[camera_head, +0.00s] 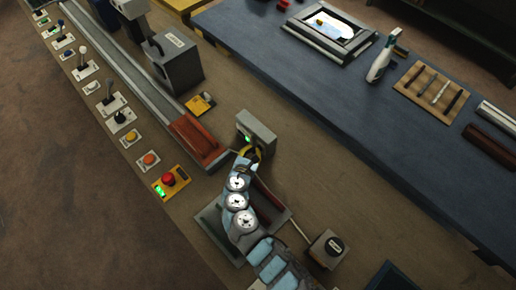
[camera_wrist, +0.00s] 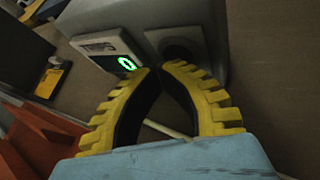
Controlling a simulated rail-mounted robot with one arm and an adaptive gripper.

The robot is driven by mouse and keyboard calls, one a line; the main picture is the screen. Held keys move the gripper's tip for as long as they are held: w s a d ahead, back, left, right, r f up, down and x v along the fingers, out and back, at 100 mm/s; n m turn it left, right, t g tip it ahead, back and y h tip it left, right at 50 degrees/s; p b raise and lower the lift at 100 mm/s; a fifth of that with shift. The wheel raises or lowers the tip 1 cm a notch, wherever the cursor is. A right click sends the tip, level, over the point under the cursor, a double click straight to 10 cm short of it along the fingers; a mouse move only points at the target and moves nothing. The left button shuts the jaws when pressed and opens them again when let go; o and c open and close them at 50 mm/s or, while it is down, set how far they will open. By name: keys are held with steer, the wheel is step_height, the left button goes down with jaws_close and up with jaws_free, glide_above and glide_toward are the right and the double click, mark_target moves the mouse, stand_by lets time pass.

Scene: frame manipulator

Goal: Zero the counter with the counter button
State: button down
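The counter is a grey box (camera_head: 258,130) on the bench, with a small lit green display on its front. In the wrist view its pale panel (camera_wrist: 102,47) has a label and a green display (camera_wrist: 127,63) that appears to read 0. A round dark button-like part (camera_wrist: 178,50) sits on the grey face to the right of the panel. My gripper (camera_head: 254,152) is right in front of the box. In the wrist view its yellow fingertips (camera_wrist: 160,68) meet just below the round part, with nothing seen between them. Whether they touch it, I cannot tell.
An orange-red sloped block (camera_head: 196,138) ends the conveyor (camera_head: 115,65) to the left. A red button on a yellow base (camera_head: 170,181) and several switches line the bench edge. A grey box with a dark top (camera_head: 327,249) stands at lower right. A blue table (camera_head: 350,115) lies beyond.

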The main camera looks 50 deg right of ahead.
steer(key=shift+a, duration=0.75)
steer(key=shift+w, duration=0.1)
steer(key=shift+w+a, duration=0.2)
steer(key=shift+a, duration=1.05)
steer(key=shift+w+a, duration=0.15)
steer(key=shift+a, duration=1.1)
steer(key=shift+r, duration=0.1)
